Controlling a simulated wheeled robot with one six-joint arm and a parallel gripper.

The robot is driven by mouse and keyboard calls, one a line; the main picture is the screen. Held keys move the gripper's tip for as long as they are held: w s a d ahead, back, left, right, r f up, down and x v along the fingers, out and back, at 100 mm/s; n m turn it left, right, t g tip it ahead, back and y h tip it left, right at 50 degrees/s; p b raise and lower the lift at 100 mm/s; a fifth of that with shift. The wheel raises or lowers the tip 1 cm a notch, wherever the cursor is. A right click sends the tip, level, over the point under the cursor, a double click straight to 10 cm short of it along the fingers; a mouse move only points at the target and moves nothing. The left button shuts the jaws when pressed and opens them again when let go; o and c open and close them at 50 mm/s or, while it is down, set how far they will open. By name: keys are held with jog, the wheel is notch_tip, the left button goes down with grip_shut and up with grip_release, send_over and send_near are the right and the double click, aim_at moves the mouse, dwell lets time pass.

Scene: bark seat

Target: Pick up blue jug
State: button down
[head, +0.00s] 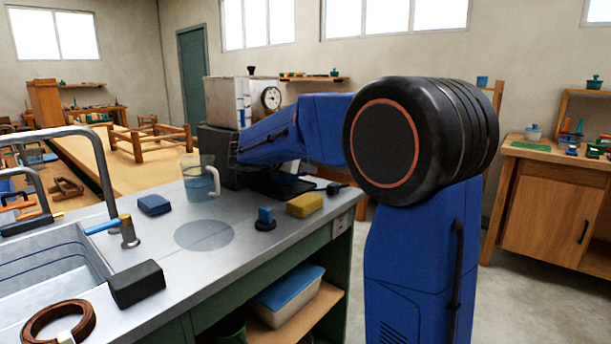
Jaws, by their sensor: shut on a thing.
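The blue jug (199,182) is see-through, with a blue lower part, and appears upright over the far part of the grey counter. I cannot tell whether its base touches the counter. My blue arm reaches in from the right, and its far end is beside the jug. My gripper (213,172) is at the jug's right side and shut on it. The fingers are dark and hard to make out against the dark shapes behind.
The counter (185,290) holds a blue block (154,205), a yellow sponge (304,205), a small blue-topped knob (265,218) and a black block (136,284). A sink (50,275) and tap lie left. A gauge box (230,100) stands behind. A round grey patch (204,235) is clear.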

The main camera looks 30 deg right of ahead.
jog(key=s+d, duration=0.3)
jog(key=s, duration=0.7)
jog(key=s+d, duration=0.4)
jog(key=s, duration=0.6)
jog(key=s+d+r, duration=0.1)
jog(key=s+d, duration=0.3)
jog(key=s, duration=0.6)
